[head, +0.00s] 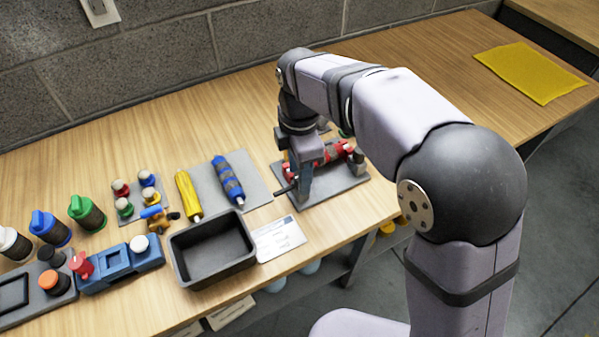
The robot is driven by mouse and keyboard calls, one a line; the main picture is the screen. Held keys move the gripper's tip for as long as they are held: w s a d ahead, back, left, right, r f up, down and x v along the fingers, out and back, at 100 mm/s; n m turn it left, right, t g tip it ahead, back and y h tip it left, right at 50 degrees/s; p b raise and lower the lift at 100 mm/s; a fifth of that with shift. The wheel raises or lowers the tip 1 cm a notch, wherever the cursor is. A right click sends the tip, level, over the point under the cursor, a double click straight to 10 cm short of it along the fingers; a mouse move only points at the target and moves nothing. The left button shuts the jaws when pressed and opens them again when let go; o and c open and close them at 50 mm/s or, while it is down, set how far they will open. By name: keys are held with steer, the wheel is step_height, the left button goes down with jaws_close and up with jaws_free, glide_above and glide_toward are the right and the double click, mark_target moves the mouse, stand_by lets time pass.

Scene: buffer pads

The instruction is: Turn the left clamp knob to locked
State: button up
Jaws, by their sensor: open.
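A clamp fixture on a grey plate (340,196) sits on the wooden bench, below my arm. A red and dark cylindrical part (335,156) lies across it, with a dark grey block (356,163) at its right end. My gripper (304,192) points down at the left end of the fixture, its jaws open. A thin dark handle (285,190) sticks out to the left beside the fingers. My gripper and wrist hide most of the left end, so I cannot make out the left clamp knob or its setting.
Yellow (187,194) and blue (228,178) cylinders lie left of the fixture on a grey mat (257,192). A black open bin (212,248) and a printed card (279,239) are nearer the front edge. Several coloured bottles stand far left. A yellow pad (527,72) lies far right; the bench between is clear.

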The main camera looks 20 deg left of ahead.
steer(key=shift+f, duration=0.3)
steer(key=c, duration=1.1)
steer(key=shift+o, duration=0.2)
